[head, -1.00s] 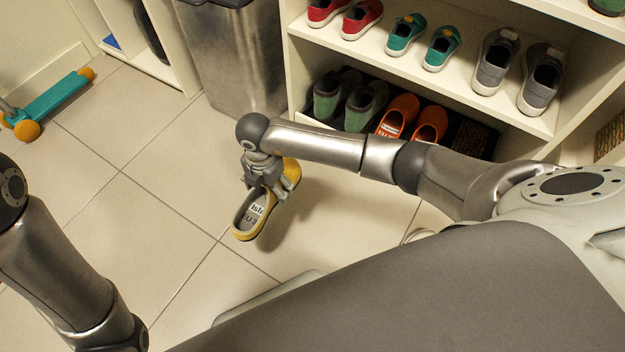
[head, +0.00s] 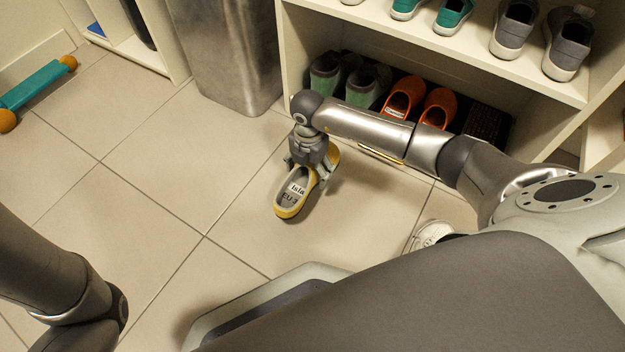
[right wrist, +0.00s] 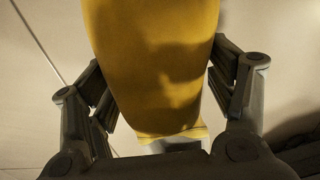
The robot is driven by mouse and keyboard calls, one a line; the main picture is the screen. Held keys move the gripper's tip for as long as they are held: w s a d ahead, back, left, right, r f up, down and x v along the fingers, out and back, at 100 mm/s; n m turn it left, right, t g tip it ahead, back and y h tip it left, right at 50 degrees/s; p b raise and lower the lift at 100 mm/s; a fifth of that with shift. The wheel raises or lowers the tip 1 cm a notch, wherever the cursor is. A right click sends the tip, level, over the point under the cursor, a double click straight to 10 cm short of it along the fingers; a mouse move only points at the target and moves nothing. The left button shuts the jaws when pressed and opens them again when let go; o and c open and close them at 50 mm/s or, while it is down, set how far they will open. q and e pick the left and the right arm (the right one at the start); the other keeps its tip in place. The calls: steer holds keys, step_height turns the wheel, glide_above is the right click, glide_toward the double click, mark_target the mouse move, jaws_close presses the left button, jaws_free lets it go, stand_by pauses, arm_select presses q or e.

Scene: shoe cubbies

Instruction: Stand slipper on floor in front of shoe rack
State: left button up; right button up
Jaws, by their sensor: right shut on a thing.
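In the right wrist view the slipper (right wrist: 155,65) fills the middle between the two fingers. The slipper is over the tiled floor in front of the shoe rack (head: 440,55); I cannot tell if it touches the floor. Its far end is partly hidden by the gripper. My left arm shows at the lower left; its gripper is out of view.
The rack's bottom level holds green shoes (head: 368,84) and orange shoes (head: 404,98) on a dark mat. A white shoe (head: 432,234) lies on the floor near my body. A metal bin (head: 235,60) stands left of the rack. A teal scooter (head: 35,85) is far left. Floor tiles left of the slipper are clear.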

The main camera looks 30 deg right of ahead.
mark_target(313, 176)
steer(key=shift+d+f+b, duration=0.25)
steer(key=shift+f+b, duration=0.05)
steer(key=shift+f, duration=0.1)
steer(key=f+b, duration=0.1)
steer(key=f, duration=0.1)
steer(key=f+b, duration=0.1)
steer(key=shift+w+d+f+b, duration=0.1)
steer(key=shift+d+f+b, duration=0.15)
steer(key=shift+f+b, duration=0.1)
steer(key=shift+r, duration=0.2)
steer(key=o, duration=1.2)
steer(key=shift+f, duration=0.1)
steer(key=shift+c, duration=0.2)
